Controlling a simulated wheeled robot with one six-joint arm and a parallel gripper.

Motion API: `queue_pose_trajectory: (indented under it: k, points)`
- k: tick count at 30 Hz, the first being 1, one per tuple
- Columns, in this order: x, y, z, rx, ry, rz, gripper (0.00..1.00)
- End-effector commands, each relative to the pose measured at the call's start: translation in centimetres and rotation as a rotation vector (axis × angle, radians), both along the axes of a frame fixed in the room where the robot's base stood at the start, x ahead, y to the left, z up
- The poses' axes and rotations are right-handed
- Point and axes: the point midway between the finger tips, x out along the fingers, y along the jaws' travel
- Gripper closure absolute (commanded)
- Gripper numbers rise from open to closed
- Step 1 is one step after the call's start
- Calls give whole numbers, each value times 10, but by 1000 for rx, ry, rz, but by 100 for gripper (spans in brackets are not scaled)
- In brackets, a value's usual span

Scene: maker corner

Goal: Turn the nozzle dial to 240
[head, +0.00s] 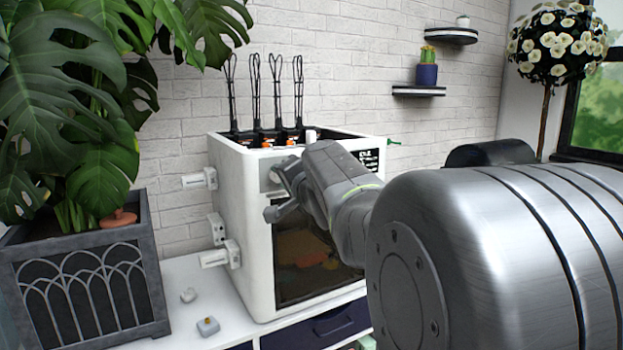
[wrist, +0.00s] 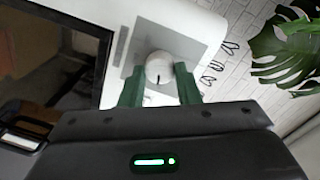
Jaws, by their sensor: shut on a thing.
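The nozzle dial (wrist: 159,68) is a round white knob with a dark pointer mark, on a grey plate (wrist: 146,40) on the white front of the printer (head: 250,230). In the wrist view the mark points down toward my gripper's body. My gripper (wrist: 160,88) has its two green fingers on either side of the knob, shut on it. In the head view my gripper (head: 278,195) is at the upper left of the printer's front, and my arm hides the knob. No scale numbers are readable.
A dark window (head: 300,260) fills much of the printer's front. White brackets (head: 215,258) stick out from its left side. A planter (head: 85,270) with large leaves stands at left. Two small objects (head: 208,326) lie on the white counter (head: 180,275). Shelves (head: 418,91) hang on the wall.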

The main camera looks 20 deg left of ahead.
Motion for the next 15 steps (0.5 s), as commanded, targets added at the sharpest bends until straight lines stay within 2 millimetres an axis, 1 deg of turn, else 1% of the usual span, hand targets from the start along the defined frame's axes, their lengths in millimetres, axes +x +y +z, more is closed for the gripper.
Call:
queue_pose_trajectory:
  k: [15]
  points:
    - [1,-1,0,320,375,-1,94]
